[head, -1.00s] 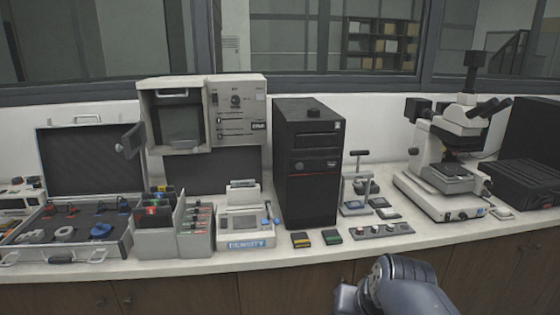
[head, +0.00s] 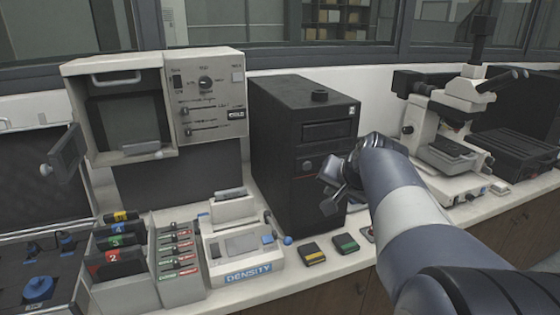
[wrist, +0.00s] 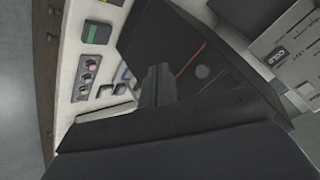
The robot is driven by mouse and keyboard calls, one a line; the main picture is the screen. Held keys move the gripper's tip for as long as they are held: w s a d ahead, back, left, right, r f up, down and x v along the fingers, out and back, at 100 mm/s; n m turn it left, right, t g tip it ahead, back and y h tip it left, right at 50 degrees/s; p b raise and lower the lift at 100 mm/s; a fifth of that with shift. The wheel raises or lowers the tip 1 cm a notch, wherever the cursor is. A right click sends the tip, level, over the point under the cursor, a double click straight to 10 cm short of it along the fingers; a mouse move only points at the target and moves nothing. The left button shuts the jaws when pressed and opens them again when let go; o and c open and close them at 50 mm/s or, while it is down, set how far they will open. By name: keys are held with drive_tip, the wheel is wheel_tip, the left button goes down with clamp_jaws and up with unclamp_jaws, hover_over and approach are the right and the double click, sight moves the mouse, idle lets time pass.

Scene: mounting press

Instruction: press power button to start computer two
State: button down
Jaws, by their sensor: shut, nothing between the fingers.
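A black computer tower (head: 278,150) stands upright on the counter in the head view. A small round button (head: 307,165) shows on its front face, and a round spot on the front shows in the wrist view (wrist: 203,71). No number marking the computer is readable. My gripper (head: 332,188) is shut and empty in front of the tower's right part, a little right of and below the button. In the wrist view its fingers (wrist: 160,77) point toward the tower front (wrist: 165,40); contact cannot be told.
A density meter (head: 240,245) and two small cartridges (head: 313,254) with yellow and green labels lie in front of the tower. A grey open-doored unit (head: 125,115) is on the left. A microscope (head: 450,140) stands on the right.

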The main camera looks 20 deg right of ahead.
sight(307, 166)
drive_tip(key=shift+w, duration=0.1)
idle(0.3)
drive_tip(key=w+p, duration=0.3)
drive_tip(key=w, duration=0.5)
drive_tip(key=shift+w, duration=0.35)
drive_tip(key=shift+a, duration=0.1)
idle(1.7)
drive_tip(key=shift+w+p, duration=0.3)
drive_tip(key=shift+w, duration=0.1)
drive_tip(key=shift+w+r, duration=0.1)
drive_tip(key=shift+w, duration=0.3)
idle(0.4)
drive_tip(key=shift+s, duration=0.8)
drive_tip(key=shift+s+b, duration=0.1)
drive_tip(key=shift+b, duration=0.2)
